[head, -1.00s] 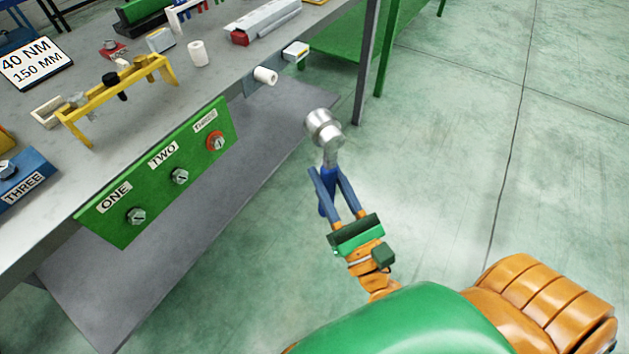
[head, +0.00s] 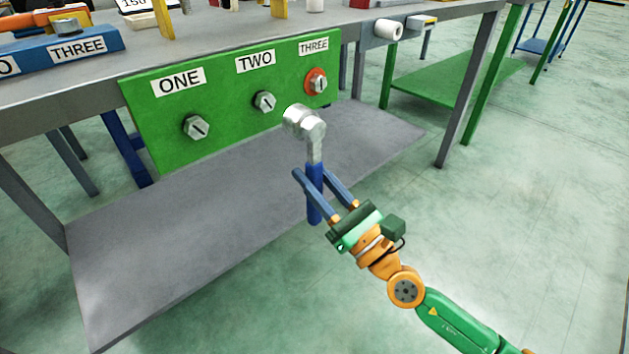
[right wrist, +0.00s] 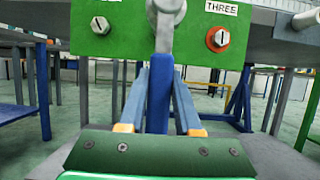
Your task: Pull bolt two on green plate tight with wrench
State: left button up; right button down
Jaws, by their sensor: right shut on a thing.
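The green plate (head: 225,118) hangs on the front edge of the workbench. It bears bolt one (head: 196,127), bolt two (head: 265,101) and bolt three (head: 317,81), which has a red ring around it. My right gripper (head: 326,178) is shut on the blue handle of the wrench (head: 314,190). The wrench stands upright, its silver socket head (head: 300,122) just right of and below bolt two in the head view, apart from it. In the right wrist view the wrench head (right wrist: 165,12) hides part of the plate (right wrist: 130,38). My left gripper is not in view.
The grey bench top (head: 220,38) holds a blue block labelled THREE (head: 75,50) at left. A white roll (head: 388,30) sticks out right of the plate. A grey lower shelf (head: 200,225) lies under the plate.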

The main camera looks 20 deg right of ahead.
jog(key=w+a, duration=0.2)
jog(key=w, duration=0.4)
dwell(0.3)
jog(key=shift+w+a+b, duration=0.35)
jog(key=shift+w+a, duration=0.05)
jog(key=shift+w, duration=0.4)
dwell(1.5)
jog(key=c, duration=1.2)
grip_release()
grip_shut()
